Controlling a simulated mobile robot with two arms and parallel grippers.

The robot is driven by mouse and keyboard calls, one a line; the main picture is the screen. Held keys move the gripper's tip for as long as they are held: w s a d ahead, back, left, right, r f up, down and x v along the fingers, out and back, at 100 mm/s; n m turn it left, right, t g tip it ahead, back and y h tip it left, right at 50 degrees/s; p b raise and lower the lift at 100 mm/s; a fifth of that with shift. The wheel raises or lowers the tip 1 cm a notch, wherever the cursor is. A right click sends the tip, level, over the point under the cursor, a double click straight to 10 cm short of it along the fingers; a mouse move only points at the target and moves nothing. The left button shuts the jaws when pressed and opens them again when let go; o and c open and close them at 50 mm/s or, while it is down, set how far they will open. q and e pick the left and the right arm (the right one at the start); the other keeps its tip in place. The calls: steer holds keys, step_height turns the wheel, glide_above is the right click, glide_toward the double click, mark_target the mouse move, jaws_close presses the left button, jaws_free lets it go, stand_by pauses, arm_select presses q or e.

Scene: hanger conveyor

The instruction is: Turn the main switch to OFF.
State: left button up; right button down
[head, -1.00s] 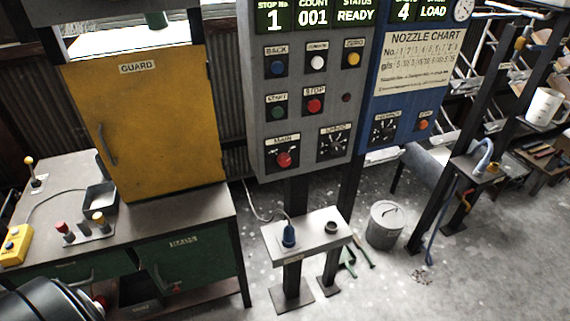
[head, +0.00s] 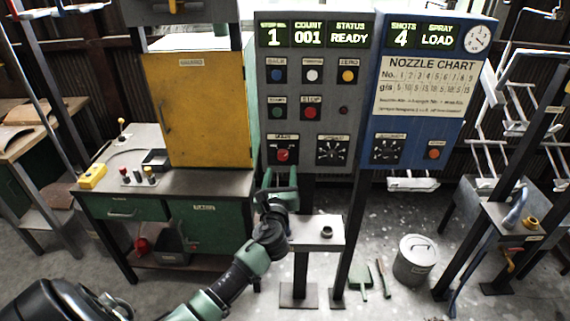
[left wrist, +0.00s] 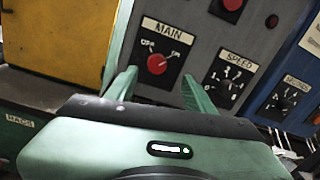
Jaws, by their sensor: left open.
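The main switch is a red knob (head: 283,155) on a black plate at the lower left of the grey control panel (head: 345,100). In the left wrist view the red knob (left wrist: 157,64) sits under the label MAIN, with OFF marked at its upper left and ON at its upper right. The knob's pointer appears to lean toward ON. My left gripper (head: 281,178) is just below and in front of the switch, open and empty. In the left wrist view its spread fingers (left wrist: 158,82) frame the knob from below, apart from it. My right gripper is out of view.
A speed dial (head: 332,150) is right of the switch, with push buttons above. The yellow guard door (head: 200,108) and green workbench (head: 165,183) stand left. A small stand (head: 325,232) is below the panel. A grey bin (head: 413,262) is on the floor.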

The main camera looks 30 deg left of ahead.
mark_target(283, 157)
arm_select(q)
steer(key=x, duration=0.4)
steer(key=shift+a+f, duration=0.15)
steer(key=shift+a, duration=0.35)
steer(key=shift+x, duration=1.1)
steer(key=shift+w+d, duration=0.1)
steer(key=shift+w, duration=0.55)
jaws_close()
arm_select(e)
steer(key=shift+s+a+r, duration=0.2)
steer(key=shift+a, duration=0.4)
